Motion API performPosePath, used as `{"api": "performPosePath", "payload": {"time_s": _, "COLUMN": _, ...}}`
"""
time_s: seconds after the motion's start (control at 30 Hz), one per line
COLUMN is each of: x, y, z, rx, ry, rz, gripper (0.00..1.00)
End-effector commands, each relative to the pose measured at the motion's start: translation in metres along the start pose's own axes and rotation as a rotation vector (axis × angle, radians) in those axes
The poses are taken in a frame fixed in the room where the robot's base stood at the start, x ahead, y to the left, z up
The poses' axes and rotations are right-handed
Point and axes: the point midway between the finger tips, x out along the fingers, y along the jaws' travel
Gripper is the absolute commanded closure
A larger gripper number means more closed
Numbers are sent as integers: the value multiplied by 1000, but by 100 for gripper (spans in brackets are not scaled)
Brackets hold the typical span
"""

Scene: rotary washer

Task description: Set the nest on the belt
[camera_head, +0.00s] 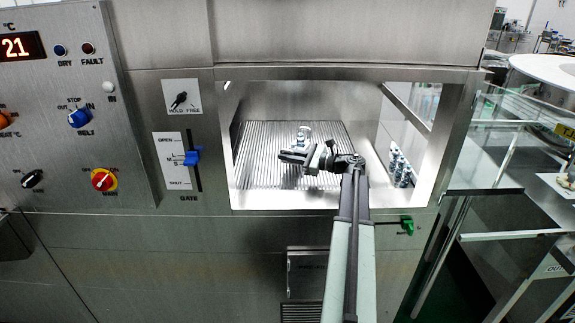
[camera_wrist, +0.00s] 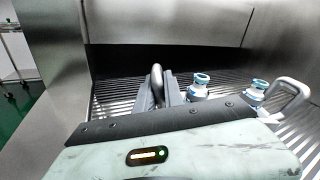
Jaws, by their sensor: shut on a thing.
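My gripper (camera_head: 314,158) reaches through the open gate of the washer, over the ribbed belt (camera_head: 265,165). In the wrist view its fingers (camera_wrist: 157,92) are shut on a grey loop handle (camera_wrist: 157,75), which I take to be part of the nest. A second grey handle (camera_wrist: 293,98) shows at the right. Two blue-and-white vials (camera_wrist: 200,86) (camera_wrist: 256,92) stand upright between the handles. One vial (camera_head: 303,135) shows just behind my gripper in the head view. The nest's base is mostly hidden, and I cannot tell whether it touches the belt.
Several vials (camera_head: 400,168) stand at the right side of the opening. The metal frame surrounds the chamber. The gate lever (camera_head: 190,158) and control panel (camera_head: 75,105) are at the left. A green handle (camera_head: 407,226) sits below the opening. Bare belt lies left of my gripper.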

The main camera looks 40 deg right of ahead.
Motion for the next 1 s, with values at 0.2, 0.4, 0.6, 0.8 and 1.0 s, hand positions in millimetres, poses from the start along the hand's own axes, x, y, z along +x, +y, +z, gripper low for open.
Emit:
{"api": "performPosePath", "payload": {"time_s": 0.2, "x": 1, "y": 11, "z": -35, "rx": 0, "ry": 0, "rz": -1, "gripper": 100}}
{"api": "performPosePath", "payload": {"time_s": 0.4, "x": 0, "y": 10, "z": -30, "rx": 0, "ry": 0, "rz": -1, "gripper": 100}}
{"api": "performPosePath", "payload": {"time_s": 0.6, "x": 0, "y": 10, "z": -33, "rx": 0, "ry": 1, "rz": -2, "gripper": 74}}
{"api": "performPosePath", "payload": {"time_s": 0.8, "x": 0, "y": 10, "z": -33, "rx": 0, "ry": 1, "rz": -2, "gripper": 66}}
{"api": "performPosePath", "payload": {"time_s": 1.0, "x": -1, "y": 8, "z": -27, "rx": 0, "ry": 1, "rz": -2, "gripper": 66}}
